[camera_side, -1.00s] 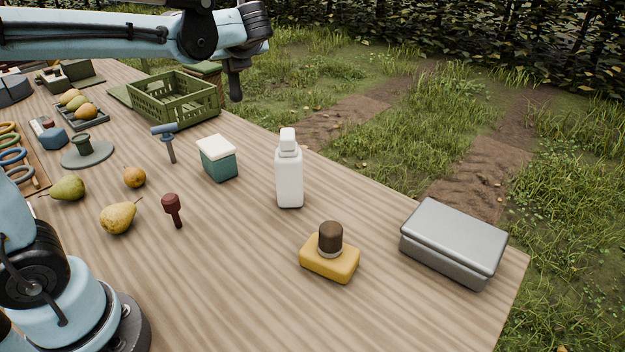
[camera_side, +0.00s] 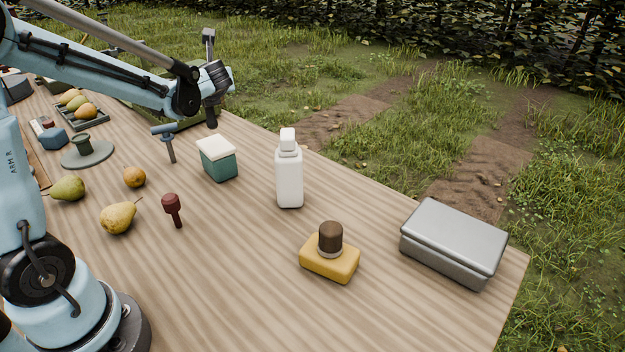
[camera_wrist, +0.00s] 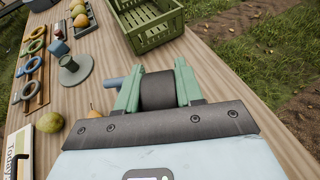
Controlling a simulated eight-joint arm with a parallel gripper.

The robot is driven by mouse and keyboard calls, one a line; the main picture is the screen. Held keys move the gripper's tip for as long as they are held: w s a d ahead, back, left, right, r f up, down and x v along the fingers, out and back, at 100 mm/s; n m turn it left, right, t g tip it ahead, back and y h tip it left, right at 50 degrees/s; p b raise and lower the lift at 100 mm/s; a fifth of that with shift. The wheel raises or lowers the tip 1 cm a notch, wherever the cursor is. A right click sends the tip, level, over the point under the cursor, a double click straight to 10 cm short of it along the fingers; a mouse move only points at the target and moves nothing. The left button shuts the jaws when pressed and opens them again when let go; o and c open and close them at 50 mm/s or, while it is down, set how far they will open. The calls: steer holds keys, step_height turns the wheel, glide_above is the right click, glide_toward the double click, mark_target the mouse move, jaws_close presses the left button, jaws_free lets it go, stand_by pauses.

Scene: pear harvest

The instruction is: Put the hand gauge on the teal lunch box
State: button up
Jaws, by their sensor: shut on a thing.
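The teal lunch box (camera_side: 218,164) with its white lid stands upright on the table in the side view; I cannot make it out in the wrist view. My gripper (camera_wrist: 157,80) has pale green fingers shut on a dark grey rounded piece (camera_wrist: 158,92), which I take for the hand gauge. In the side view my gripper (camera_side: 213,97) is raised behind and a little left of the lunch box, apart from it. A dark end (camera_side: 211,119) hangs beneath it. The held thing's full shape is hidden.
A blue T-shaped tool (camera_side: 170,148) stands left of the box, a white bottle (camera_side: 289,180) right of it. A maroon tool (camera_side: 173,210), pears (camera_side: 118,217) and a yellow block (camera_side: 329,262) are nearer. A green crate (camera_wrist: 149,27) lies beyond my gripper.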

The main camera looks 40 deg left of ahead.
mark_target(212, 122)
steer(key=shift+a+f, duration=0.3)
steer(key=shift+f, duration=1.9)
steer(key=o, duration=1.1)
steer(key=shift+f, duration=0.1)
steer(key=shift+o, duration=0.2)
